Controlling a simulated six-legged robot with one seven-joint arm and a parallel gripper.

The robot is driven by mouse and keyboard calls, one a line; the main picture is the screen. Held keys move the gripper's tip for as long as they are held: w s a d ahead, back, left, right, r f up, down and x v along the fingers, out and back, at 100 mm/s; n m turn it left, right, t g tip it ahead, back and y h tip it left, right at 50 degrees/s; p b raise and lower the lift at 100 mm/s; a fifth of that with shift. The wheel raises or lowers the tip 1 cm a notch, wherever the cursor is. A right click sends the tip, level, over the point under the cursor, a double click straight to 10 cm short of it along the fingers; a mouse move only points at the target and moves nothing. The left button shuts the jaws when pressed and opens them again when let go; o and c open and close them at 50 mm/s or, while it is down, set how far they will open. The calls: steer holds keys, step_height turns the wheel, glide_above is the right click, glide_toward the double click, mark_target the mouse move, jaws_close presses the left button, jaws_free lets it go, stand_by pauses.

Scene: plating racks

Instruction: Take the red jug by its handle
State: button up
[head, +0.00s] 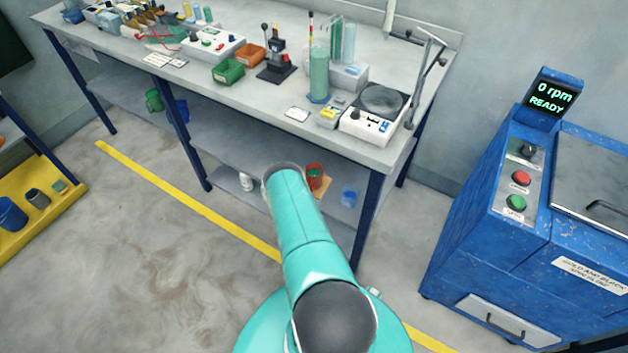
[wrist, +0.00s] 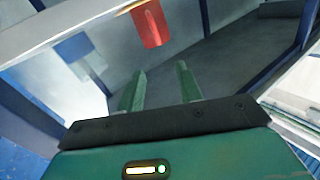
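The red jug (head: 315,172) stands on the lower shelf of the bench in the head view, just right of my arm's far end. Its top opening shows and there is green inside it. In the wrist view the red jug (wrist: 151,25) is at the top, beyond the fingertips and apart from them. I cannot make out its handle in either view. My gripper (wrist: 161,69) has its two green fingers apart with nothing between them. My own arm hides the gripper in the head view.
A brown board (head: 325,186) lies by the jug. A blue cup (head: 349,197) stands to its right and a white bottle (head: 246,182) to its left on the shelf (head: 222,180). The bench top (head: 345,150) overhangs the shelf, with a dark blue leg (head: 367,215) at front right.

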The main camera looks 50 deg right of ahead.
glide_toward(311, 187)
steer(key=x, duration=0.4)
steer(key=shift+x, duration=2.55)
steer(key=shift+r, duration=0.1)
jaws_close()
